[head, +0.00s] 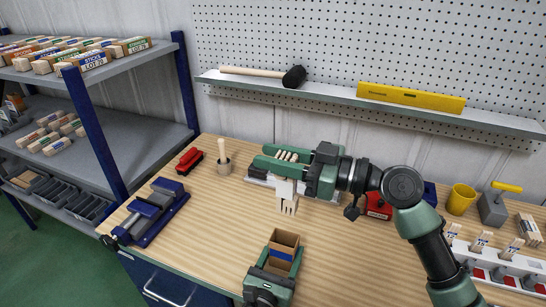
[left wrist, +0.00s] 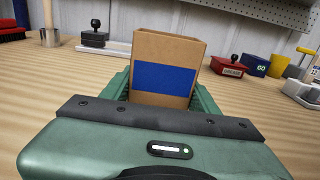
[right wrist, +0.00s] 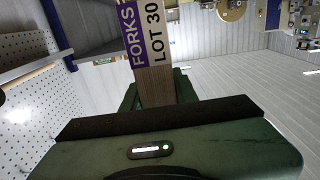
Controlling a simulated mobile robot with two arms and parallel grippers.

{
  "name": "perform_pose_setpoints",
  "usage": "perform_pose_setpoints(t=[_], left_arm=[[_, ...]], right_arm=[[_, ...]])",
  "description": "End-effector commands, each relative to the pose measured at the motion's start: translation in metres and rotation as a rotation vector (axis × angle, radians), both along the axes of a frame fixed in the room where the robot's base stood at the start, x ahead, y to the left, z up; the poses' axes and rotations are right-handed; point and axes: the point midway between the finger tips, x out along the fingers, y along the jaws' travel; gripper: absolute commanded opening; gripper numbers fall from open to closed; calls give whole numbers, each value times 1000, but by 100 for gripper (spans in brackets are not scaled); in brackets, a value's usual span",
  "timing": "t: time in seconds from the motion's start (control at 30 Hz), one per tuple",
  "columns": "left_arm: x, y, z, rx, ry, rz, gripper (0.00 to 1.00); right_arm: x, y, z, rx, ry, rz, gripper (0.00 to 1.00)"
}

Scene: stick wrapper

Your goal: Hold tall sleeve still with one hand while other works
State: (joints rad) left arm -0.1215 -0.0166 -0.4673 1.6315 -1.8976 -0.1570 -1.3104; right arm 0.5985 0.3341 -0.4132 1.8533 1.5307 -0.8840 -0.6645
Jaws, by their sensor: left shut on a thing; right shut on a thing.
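The tall sleeve (head: 284,240) is an open-topped cardboard box with a blue band, upright at the front middle of the bench. My left gripper (head: 276,267) is shut on its lower part; the sleeve also shows in the left wrist view (left wrist: 165,80). My right gripper (head: 288,165) is shut on a bundle of wooden forks (head: 289,203), held above and behind the sleeve, apart from it, with tines pointing down. In the right wrist view the bundle (right wrist: 154,88) has a purple and white label reading FORKS LOT 30. The inside bottom of the sleeve is hidden.
A blue clamp device (head: 152,213), a red brush (head: 189,160) and a wooden post on a base (head: 223,158) stand at left. A yellow cup (head: 460,199) and a white rack (head: 497,262) are at right. Shelves (head: 120,150) hold labelled bundles. The bench left of the sleeve is clear.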

Motion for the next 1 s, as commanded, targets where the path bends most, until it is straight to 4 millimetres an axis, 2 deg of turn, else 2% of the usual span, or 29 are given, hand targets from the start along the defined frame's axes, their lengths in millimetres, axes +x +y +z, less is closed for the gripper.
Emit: perform_pose_setpoints(t=[0.03,0.1,0.13,0.43,0.53,0.67,1.0], left_arm=[[0,0,0,0,1,0,62],[0,0,0,0,1,0,82],[0,0,0,0,1,0,85],[-1,0,0,0,1,0,85],[-6,2,-1,2,2,0,85],[-25,8,-2,2,3,-2,85],[-92,30,-1,3,2,-2,85]], right_arm=[[0,0,0,1,0,0,0],[0,0,0,1,0,0,0],[0,0,0,1,0,0,0],[0,0,0,1,0,0,0],[0,0,0,1,0,0,0],[0,0,0,1,0,0,0],[0,0,0,1,0,0,0]])
